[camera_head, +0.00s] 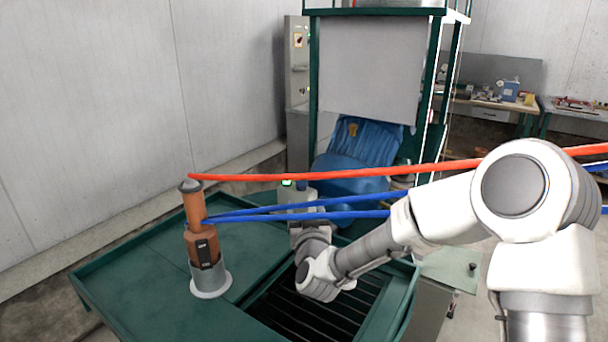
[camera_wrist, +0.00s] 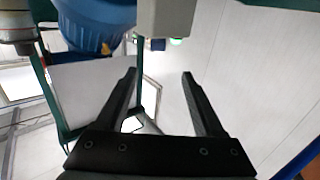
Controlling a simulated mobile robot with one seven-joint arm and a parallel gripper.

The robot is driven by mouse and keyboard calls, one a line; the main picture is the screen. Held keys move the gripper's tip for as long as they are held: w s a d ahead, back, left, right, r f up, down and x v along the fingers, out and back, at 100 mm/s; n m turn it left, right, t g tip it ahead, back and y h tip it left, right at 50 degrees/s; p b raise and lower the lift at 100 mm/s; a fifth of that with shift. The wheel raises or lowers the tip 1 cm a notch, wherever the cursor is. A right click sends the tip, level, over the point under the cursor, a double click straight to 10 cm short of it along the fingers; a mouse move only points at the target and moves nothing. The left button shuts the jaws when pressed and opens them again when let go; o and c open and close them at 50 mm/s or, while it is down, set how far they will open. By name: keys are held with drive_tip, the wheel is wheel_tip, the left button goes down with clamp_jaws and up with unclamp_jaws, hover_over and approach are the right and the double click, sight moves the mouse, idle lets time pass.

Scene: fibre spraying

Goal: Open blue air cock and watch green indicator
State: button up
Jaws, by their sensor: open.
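A small grey box (camera_head: 296,196) stands at the far edge of the green table, with a lit green indicator (camera_head: 287,183) on top. In the wrist view the box (camera_wrist: 165,17) hangs from the top edge, apparently upside down. The green indicator (camera_wrist: 176,42) and a small dark blue part, likely the blue air cock (camera_wrist: 157,44), show on its lower edge there. My gripper (camera_wrist: 159,74) is open with nothing between its fingers. The box and cock lie beyond the fingertips. In the head view my wrist hides the fingers; the cock's handle position is unclear.
An orange-brown spray tool (camera_head: 198,225) stands in a grey holder on the green table (camera_head: 150,268). A red hose (camera_head: 350,172) and blue hoses (camera_head: 290,211) cross near my arm. A blue drum (camera_head: 345,175) is behind; a dark grate (camera_head: 300,310) lies below my arm.

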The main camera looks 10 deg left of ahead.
sight(301, 184)
drive_tip(key=shift+m, duration=0.3)
drive_tip(key=x, duration=0.6)
drive_tip(key=p+x, duration=0.1)
drive_tip(key=x, duration=0.4)
drive_tip(key=p+x, duration=0.1)
drive_tip(key=x, duration=0.5)
drive_tip(key=shift+w+d, duration=0.15)
drive_tip(key=shift+w, duration=0.25)
clamp_jaws()
